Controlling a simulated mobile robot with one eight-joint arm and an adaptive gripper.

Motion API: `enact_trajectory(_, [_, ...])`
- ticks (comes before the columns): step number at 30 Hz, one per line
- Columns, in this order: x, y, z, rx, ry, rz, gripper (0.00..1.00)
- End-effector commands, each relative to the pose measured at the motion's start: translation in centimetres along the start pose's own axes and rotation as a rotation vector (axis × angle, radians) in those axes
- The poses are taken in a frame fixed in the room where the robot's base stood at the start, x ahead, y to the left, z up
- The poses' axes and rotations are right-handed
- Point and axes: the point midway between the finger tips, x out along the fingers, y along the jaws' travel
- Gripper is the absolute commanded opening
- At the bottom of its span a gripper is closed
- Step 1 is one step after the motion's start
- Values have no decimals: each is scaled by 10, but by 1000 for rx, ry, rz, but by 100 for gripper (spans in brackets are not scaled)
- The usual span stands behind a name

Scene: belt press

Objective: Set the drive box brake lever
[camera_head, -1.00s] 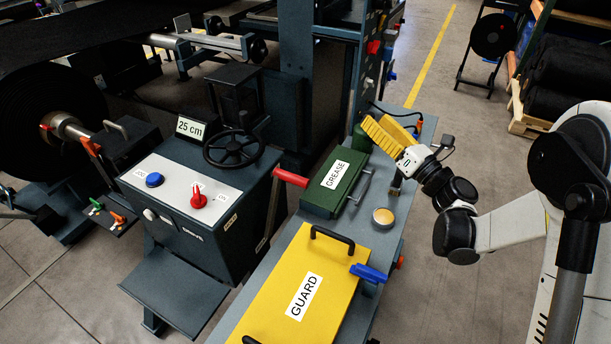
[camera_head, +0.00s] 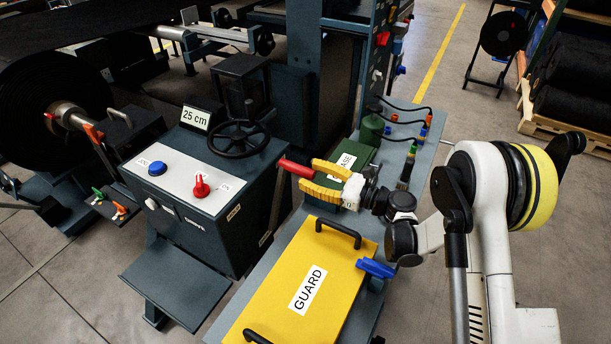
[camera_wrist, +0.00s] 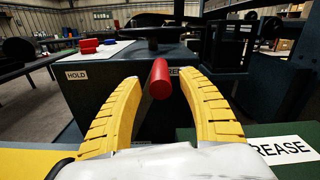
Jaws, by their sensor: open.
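The brake lever with its red grip (camera_head: 294,168) stands out from the right side of the dark drive box (camera_head: 215,215). In the wrist view the red grip (camera_wrist: 159,80) points toward me between the yellow fingers. My gripper (camera_head: 309,175) is open, with its fingertips on either side of the grip's near end. In the wrist view, gaps show between the grip and both fingers of my gripper (camera_wrist: 160,92). A HOLD label (camera_wrist: 77,75) is on the box face to the left. Another label, right of the grip, is partly hidden.
A green grease box (camera_head: 352,190) lies beneath and beside my gripper. A yellow guard plate (camera_head: 335,270) with black handles and a blue clamp (camera_head: 375,268) lie in front on the bench. A black handwheel (camera_head: 238,140) tops the drive box.

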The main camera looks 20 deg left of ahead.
Motion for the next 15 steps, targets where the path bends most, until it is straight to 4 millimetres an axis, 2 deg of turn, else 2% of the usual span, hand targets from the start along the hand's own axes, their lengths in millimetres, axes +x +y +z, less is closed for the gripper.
enact_trajectory(5, [14, 0, 0, 0, 0, -1, 47])
enact_trajectory(13, [15, 0, 1, 1, 0, -1, 47])
enact_trajectory(14, [15, 0, 1, 1, 0, -1, 43])
enact_trajectory(15, [15, 0, 1, 1, 0, -1, 31])
